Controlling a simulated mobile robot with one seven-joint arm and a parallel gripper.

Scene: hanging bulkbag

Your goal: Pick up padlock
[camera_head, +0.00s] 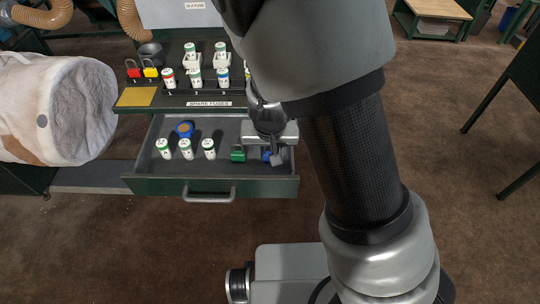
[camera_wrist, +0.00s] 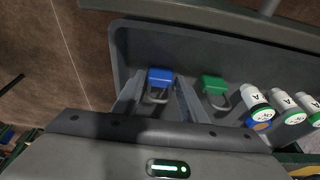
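A blue padlock (camera_wrist: 160,76) lies in the open grey drawer, its shackle toward my gripper. In the head view only a bit of the blue padlock (camera_head: 266,155) shows beside my fingers. My gripper (camera_wrist: 157,98) is open, with one finger on each side of the blue padlock and a visible gap to each. In the head view my gripper (camera_head: 273,156) reaches down into the drawer's right end. A green padlock (camera_wrist: 213,85) lies beside it; it also shows in the head view (camera_head: 238,154). A red padlock (camera_head: 133,69) and a yellow padlock (camera_head: 150,69) are on the shelf above.
More fuses (camera_head: 195,77) stand on the shelf above. A large white bag (camera_head: 45,110) is at the left. The drawer's walls surround my fingers.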

